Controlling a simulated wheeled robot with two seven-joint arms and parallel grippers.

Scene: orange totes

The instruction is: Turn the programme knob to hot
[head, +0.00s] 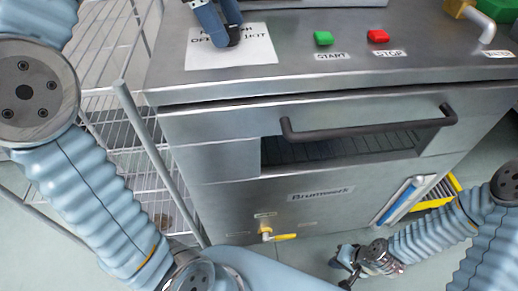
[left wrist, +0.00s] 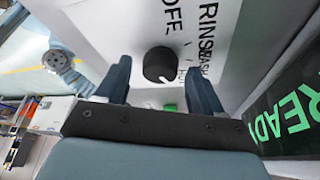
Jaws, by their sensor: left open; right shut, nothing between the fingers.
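The programme knob (left wrist: 158,65) is a round black knob on a white label sheet (left wrist: 100,22), between the open fingers of my left gripper (left wrist: 163,78) in the left wrist view. A white mark shows at its lower edge; I cannot tell which label it points to. OFF, RINSE and WASH are readable; the HOT label is mostly hidden. In the head view, my left gripper (head: 222,36) is over the label sheet (head: 258,46) and hides the knob's area. Whether the fingers touch the knob is unclear. My right gripper (head: 346,266) is shut, low in front of the machine.
The green START button (head: 323,38) and red STOP button (head: 378,36) sit right of the sheet. A dark handle bar (head: 370,128) juts from the front. A yellow-handled valve (head: 280,237) is below. A wire rack (head: 125,150) stands left. A READY display (left wrist: 288,115) shows in the left wrist view.

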